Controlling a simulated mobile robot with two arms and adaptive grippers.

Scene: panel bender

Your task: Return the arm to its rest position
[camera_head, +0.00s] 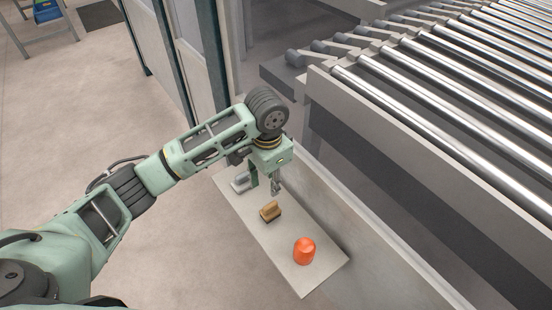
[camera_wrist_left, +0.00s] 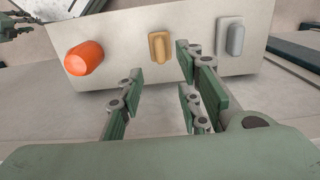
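My left arm reaches in from the left in the head view. Its gripper (camera_head: 277,187) hangs above a pale panel (camera_head: 287,241) bearing an orange knob, a tan block and a grey handle. In the left wrist view the fingers of this gripper (camera_wrist_left: 160,92) are spread apart with nothing between them. The tan block (camera_head: 270,211) lies just in front of the fingertips, apart from them. The orange knob (camera_head: 304,251) is toward the panel's near end. The grey handle (camera_head: 241,182) is partly behind the gripper.
A roller conveyor (camera_head: 470,90) with a pale side wall fills the right. Dark-framed panels (camera_head: 207,55) stand behind the arm. Open floor (camera_head: 70,110) lies left. A dark green jointed part (camera_wrist_left: 15,27) shows at the left wrist view's upper left edge.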

